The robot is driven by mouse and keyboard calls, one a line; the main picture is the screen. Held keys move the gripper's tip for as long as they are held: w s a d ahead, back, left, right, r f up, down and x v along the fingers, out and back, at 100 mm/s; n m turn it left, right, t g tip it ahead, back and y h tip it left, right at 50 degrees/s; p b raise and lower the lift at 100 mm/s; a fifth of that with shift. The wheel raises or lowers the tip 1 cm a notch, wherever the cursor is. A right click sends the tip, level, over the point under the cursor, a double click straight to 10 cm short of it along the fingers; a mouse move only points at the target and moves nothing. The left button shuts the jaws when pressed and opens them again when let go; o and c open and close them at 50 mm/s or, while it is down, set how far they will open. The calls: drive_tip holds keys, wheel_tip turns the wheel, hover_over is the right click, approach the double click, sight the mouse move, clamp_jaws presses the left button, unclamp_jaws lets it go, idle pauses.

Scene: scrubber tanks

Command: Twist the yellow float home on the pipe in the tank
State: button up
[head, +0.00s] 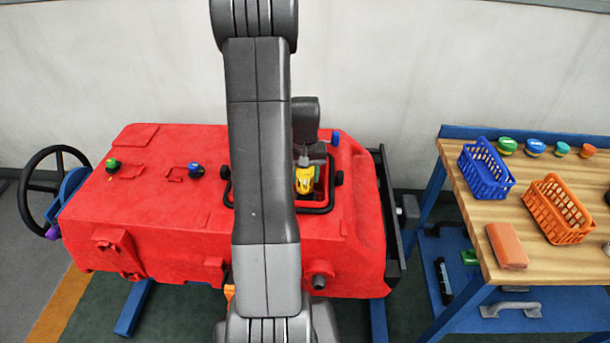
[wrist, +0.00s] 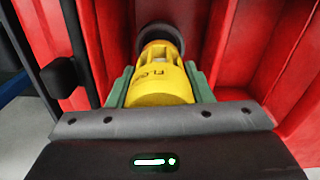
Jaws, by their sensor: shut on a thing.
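The yellow float (wrist: 160,80) lies between the green fingers of my gripper (wrist: 160,85) in the wrist view, and the jaws are shut on it. Its far, caged end meets a dark round pipe end (wrist: 160,35) inside the red tank (wrist: 240,50). I cannot tell how far the float sits on the pipe. In the head view the float (head: 304,180) shows in the tank's opening, below my wrist. My arm hides part of the opening and the middle of the red tank (head: 150,220).
A black frame (head: 318,210) with knobs edges the opening. Green (head: 113,164) and blue (head: 195,170) caps sit on the tank's left part. At right, a wooden bench (head: 480,205) holds a blue basket (head: 487,172), an orange basket (head: 560,210) and several caps. A steering wheel (head: 45,190) stands at left.

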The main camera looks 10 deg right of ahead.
idle(0.3)
drive_tip(key=shift+n, duration=1.4)
drive_tip(key=shift+f, duration=0.1)
drive_tip(key=shift+f+b, duration=0.6)
drive_tip(key=shift+b, duration=0.1)
drive_tip(key=shift+f, duration=0.15)
drive_tip(key=shift+f+b, duration=0.5)
drive_tip(key=shift+f, duration=0.05)
drive_tip(key=shift+f, duration=0.15)
drive_tip(key=shift+f+b, duration=0.3)
drive_tip(key=shift+b, duration=0.1)
drive_tip(key=shift+f, duration=0.1)
